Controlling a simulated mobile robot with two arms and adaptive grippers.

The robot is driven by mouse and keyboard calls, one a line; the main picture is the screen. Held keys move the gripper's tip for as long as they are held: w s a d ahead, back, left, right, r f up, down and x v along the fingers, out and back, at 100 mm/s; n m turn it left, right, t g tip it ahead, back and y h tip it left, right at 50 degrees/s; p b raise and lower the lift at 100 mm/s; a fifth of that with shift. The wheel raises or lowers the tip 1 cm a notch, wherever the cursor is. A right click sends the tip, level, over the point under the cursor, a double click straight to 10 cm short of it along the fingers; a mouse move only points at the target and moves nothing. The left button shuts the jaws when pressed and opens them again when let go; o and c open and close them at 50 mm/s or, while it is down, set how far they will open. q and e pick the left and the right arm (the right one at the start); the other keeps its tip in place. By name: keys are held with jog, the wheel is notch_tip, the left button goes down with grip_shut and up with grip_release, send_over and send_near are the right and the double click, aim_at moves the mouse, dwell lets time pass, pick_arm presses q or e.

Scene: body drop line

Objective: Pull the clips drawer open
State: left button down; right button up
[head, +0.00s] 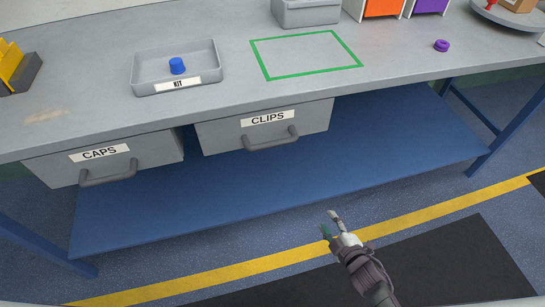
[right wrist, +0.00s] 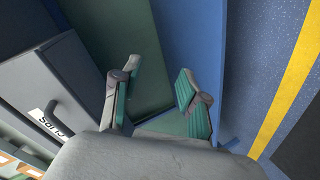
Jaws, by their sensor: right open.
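The clips drawer (head: 222,135) is a grey drawer under the bench's front edge, with a white CLIPS label (head: 267,118) and a grey bar handle (head: 270,141). It looks closed. In the right wrist view the drawer front (right wrist: 45,75) and its dark handle (right wrist: 72,112) show at the left, seen sideways. My right gripper (head: 328,222) is open and empty, in front of and below the drawer, right of the handle and apart from it. Its two green-padded fingers (right wrist: 158,74) are spread in the right wrist view. My left gripper is not in view.
A caps drawer (head: 55,169) hangs to the left. On the bench (head: 220,102) are a kit tray (head: 205,57) with a blue cap (head: 177,65), a green outline (head: 306,73) and a purple ring (head: 441,45). A blue shelf (head: 300,185) lies below the drawers.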

jog(key=w+a+r+n+t+y+b, duration=0.1)
jog(key=a+r+n+y, duration=0.15)
jog(key=r, duration=0.35)
jog(key=w+a+r+n+t+y+b, duration=0.2)
jog(key=a+r+n, duration=0.15)
jog(key=r, duration=0.25)
jog(key=n+y, duration=0.4)
jog(key=n, duration=0.1)
send_near(273, 142)
jog(key=shift+h, duration=0.25)
jog(key=x, duration=1)
jog(key=shift+s+a+f, duration=0.1)
jog(key=shift+a+f, duration=0.05)
jog(key=shift+f, duration=0.15)
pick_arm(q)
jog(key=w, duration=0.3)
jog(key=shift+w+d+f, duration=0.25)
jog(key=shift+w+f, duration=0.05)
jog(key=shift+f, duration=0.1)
pick_arm(e)
grip_shut()
